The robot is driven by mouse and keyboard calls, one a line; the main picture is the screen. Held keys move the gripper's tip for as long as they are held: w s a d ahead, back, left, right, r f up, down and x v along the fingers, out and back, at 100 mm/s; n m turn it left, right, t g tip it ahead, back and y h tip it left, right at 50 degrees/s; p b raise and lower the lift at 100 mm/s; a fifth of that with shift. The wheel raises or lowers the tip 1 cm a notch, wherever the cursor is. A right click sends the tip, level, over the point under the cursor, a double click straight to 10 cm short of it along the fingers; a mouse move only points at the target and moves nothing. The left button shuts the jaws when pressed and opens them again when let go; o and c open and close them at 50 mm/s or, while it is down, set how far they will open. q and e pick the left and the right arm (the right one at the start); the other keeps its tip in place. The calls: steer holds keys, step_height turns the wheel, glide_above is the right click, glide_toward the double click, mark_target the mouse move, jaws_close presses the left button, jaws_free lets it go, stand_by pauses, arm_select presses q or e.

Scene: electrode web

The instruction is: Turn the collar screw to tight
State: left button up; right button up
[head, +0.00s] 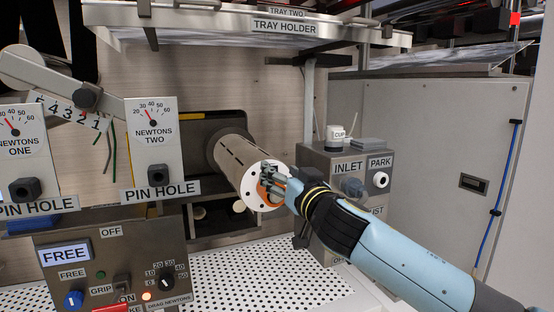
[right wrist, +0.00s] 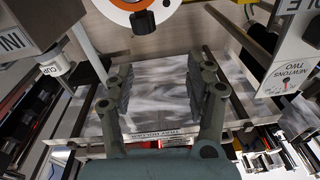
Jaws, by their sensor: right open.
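A grey cylinder (head: 236,162) with a white end disc (head: 256,200) sticks out from the back panel in the head view. An orange ring (head: 264,192) sits in the disc. In the right wrist view the disc (right wrist: 122,5) shows at the top edge, with a small black knob (right wrist: 143,22) at its rim that looks like the collar screw. My right gripper (head: 272,176) is in front of the disc and hides part of it. In the wrist view its fingers (right wrist: 160,86) are apart with nothing between them, and the knob lies beyond them. My left gripper is not in view.
The INLET box (head: 345,165) with a cup (head: 336,134) stands right of the cylinder. The NEWTONS TWO gauge (head: 152,150) and a control panel (head: 115,262) are at the left. The tray holder (head: 230,22) hangs above. A perforated white table (head: 255,285) below is clear.

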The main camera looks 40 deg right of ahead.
steer(key=shift+n+g+y, duration=0.3)
steer(key=shift+n+g, duration=0.2)
steer(key=shift+n, duration=0.1)
steer(key=w+d, duration=0.1)
steer(key=w, duration=0.1)
steer(key=w+d+f, duration=0.1)
steer(key=w, duration=0.2)
steer(key=w+d+f, duration=0.1)
steer(key=w, duration=0.2)
steer(key=shift+d+f+p, duration=0.2)
steer(key=shift+d+p, duration=0.1)
steer(key=shift+d, duration=0.05)
jaws_close()
